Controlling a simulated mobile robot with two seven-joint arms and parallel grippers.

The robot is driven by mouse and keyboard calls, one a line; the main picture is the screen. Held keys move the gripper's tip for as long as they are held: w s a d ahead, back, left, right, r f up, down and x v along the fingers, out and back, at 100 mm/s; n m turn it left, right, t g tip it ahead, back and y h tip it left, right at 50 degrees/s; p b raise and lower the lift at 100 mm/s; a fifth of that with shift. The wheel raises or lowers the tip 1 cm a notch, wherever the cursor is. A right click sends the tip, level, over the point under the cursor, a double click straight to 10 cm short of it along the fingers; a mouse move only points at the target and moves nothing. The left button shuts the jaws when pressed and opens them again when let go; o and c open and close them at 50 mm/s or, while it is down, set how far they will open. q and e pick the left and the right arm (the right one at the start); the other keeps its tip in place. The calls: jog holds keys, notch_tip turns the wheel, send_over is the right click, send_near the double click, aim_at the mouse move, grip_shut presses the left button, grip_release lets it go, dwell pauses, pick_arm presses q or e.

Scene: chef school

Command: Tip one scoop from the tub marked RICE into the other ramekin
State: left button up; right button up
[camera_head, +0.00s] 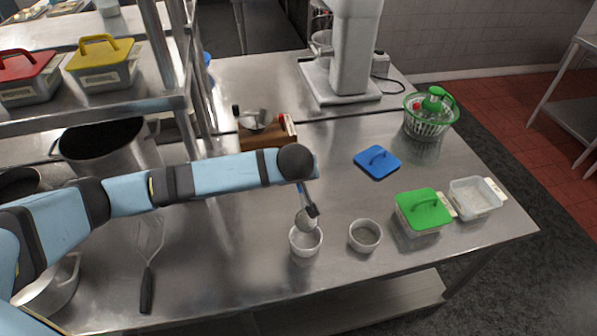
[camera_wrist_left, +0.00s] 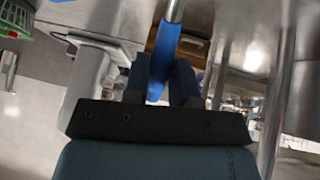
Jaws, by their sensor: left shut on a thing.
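My left gripper (camera_head: 311,208) is shut on the blue handle of a metal scoop; the handle (camera_wrist_left: 160,72) shows between the fingers in the left wrist view. The scoop's bowl (camera_head: 305,220) hangs tilted just above the left white ramekin (camera_head: 305,245). I cannot tell what is in the bowl. A second ramekin (camera_head: 364,238) stands to the right and looks greyish inside. An open clear tub (camera_head: 473,198) with pale contents stands at the right. Beside it is a tub with a green lid (camera_head: 424,210). Their labels are too small to read. My right gripper is not in view.
A blue lid (camera_head: 377,161) lies behind the ramekins. A salad spinner (camera_head: 431,115) and a white mixer (camera_head: 348,60) stand at the back. A shelf with red- and yellow-lidded tubs (camera_head: 103,70) rises at the left.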

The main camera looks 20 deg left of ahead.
pick_arm(q)
jog(key=shift+s+a+f+t+h, duration=0.1)
jog(key=shift+a+f+t+h, duration=0.1)
jog(key=shift+t+h, duration=0.3)
jog(key=shift+a+r+m+t+h, duration=0.1)
jog(key=shift+m+t+h, duration=0.3)
jog(key=shift+h, duration=0.6)
jog(key=shift+s+f+h, duration=0.1)
jog(key=shift+f+h, duration=0.15)
jog(key=shift+h, duration=0.35)
jog(key=shift+d+r+m+t+h, duration=0.3)
jog(key=shift+d+m+h, duration=0.2)
jog(key=shift+d+h, duration=0.15)
jog(key=m+h+b, duration=0.1)
jog(key=h+b, duration=0.2)
jog(key=b, duration=0.1)
jog(key=a+f+m+t+h+b, duration=0.1)
jog(key=h+b, duration=0.1)
jog(key=b, duration=0.3)
jog(key=a+m+h+b, duration=0.1)
jog(key=h+b, duration=0.2)
jog(key=b, duration=0.2)
jog(key=shift+a+f+h, duration=0.1)
jog(key=shift+f+h, duration=0.2)
jog(key=shift+h, duration=0.05)
